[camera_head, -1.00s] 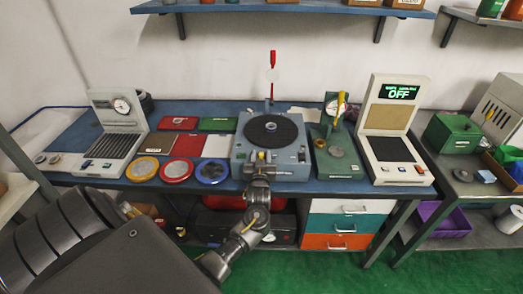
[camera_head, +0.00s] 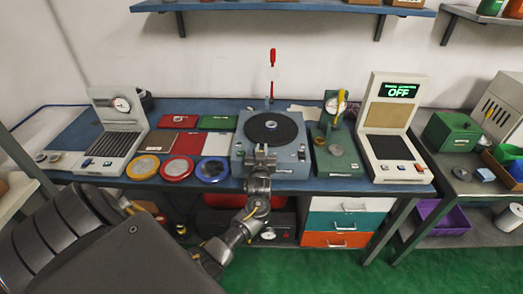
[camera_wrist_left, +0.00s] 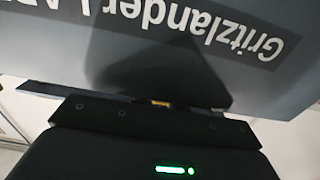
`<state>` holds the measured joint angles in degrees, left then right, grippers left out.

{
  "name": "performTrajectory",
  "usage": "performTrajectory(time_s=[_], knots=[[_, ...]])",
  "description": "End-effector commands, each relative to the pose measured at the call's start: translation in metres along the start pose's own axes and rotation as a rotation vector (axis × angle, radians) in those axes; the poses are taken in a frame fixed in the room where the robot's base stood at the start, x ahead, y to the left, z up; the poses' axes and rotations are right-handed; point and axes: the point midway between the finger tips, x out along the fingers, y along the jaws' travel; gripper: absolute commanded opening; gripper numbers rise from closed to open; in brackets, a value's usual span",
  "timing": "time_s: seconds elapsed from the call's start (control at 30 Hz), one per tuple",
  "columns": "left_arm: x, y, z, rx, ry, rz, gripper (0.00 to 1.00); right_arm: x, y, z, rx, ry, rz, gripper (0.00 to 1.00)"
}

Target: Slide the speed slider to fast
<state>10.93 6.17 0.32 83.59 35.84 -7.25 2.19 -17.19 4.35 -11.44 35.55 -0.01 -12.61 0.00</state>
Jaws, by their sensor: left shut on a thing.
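The grey-blue machine (camera_head: 240,172) with a black round platter (camera_head: 285,128) stands at the middle of the bench. My left gripper (camera_head: 262,150) is at the front of this machine, left of its middle, shut on a small yellow part that I take for the speed slider. In the left wrist view a sliver of this yellow slider (camera_wrist_left: 160,102) shows between the dark jaws, and the rest is hidden. Above it is the machine's face with upside-down lettering (camera_wrist_left: 210,30). I cannot read the slider's setting. My right gripper is not in view.
Red, yellow and blue round dishes (camera_head: 181,169) lie left of the machine. A green gauge stand (camera_head: 340,160) is close on its right, then a white console (camera_head: 395,172) reading OFF. A grey grooved unit (camera_head: 112,150) stands at the left. Drawers (camera_head: 335,222) are below.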

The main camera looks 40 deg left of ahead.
Motion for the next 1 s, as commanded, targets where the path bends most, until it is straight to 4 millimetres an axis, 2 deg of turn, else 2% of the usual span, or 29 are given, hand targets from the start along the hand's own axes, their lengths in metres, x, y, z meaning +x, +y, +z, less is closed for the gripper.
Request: performTrajectory(time_s=[0.17,0.43,0.77,0.8,0.93,1.0], knots=[[0.0,0.005,0.001,-0.001,0.0,0.001,0.0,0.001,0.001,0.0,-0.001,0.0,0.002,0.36],[0.0,0.049,0.002,-0.003,0.0,0.0,0.0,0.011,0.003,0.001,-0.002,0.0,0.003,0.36],[0.0,0.057,0.0,0.0,0.0,0.005,0.0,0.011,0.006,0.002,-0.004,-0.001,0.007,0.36],[0.0,0.057,0.0,0.0,0.0,0.005,0.18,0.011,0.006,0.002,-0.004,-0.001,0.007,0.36],[0.0,0.056,0.0,0.0,0.0,0.003,0.35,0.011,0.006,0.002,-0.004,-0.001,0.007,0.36],[0.0,0.055,0.0,0.0,0.0,0.002,0.38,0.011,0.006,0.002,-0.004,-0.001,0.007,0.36]])
